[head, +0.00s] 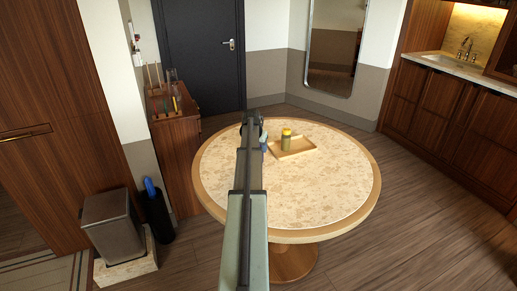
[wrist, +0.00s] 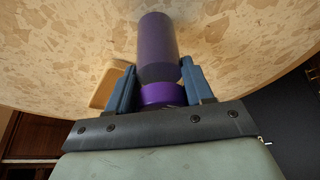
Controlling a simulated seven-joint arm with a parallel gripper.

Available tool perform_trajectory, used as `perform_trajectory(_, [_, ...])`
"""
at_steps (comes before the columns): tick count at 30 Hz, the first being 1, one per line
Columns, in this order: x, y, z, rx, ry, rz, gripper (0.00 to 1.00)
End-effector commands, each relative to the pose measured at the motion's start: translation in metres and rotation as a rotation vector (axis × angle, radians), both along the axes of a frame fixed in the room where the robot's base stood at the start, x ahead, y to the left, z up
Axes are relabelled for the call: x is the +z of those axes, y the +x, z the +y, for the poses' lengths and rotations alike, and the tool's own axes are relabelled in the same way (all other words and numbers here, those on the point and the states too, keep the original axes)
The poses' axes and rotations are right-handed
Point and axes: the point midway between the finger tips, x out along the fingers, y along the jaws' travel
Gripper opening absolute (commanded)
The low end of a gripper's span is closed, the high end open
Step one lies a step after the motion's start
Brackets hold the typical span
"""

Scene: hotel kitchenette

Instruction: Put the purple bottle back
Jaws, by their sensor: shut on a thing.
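A purple bottle (wrist: 158,50) is between the two blue-grey fingers of my gripper (wrist: 158,84) in the wrist view. The fingers are shut on it near its brighter purple end, and its darker body reaches out past the fingertips. The speckled tabletop lies behind it; I cannot tell whether the bottle touches it. In the head view my arm reaches over the round table (head: 330,203) and hides the bottle. A wooden tray (head: 300,152) lies on the table just right of my gripper, with a yellow-green bottle (head: 286,141) standing on it.
The front and right of the tabletop are clear. A wooden cabinet (head: 178,135) with several slim items on top stands left of the table. A bin (head: 112,222) and a dark holder with a blue item (head: 152,190) stand on the floor at left.

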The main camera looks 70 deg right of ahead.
Motion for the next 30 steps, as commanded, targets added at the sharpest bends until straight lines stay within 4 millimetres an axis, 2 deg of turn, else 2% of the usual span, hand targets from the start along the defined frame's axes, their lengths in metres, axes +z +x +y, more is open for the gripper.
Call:
perform_trajectory(2, [-0.0056,-0.0001,0.0001,0.000,0.000,0.000,0.14])
perform_trajectory(13, [-0.0083,0.0000,-0.0001,0.000,-0.001,0.000,0.14])
perform_trajectory(14, [-0.0084,0.0000,-0.0001,0.000,-0.001,0.000,0.53])
perform_trajectory(15, [-0.0082,0.0000,-0.0001,0.000,-0.001,0.000,0.57])
perform_trajectory(21, [-0.0080,0.0001,0.0000,0.000,0.000,0.000,0.76])
perform_trajectory(30, [-0.0059,0.0001,-0.0001,0.000,-0.001,0.000,0.77])
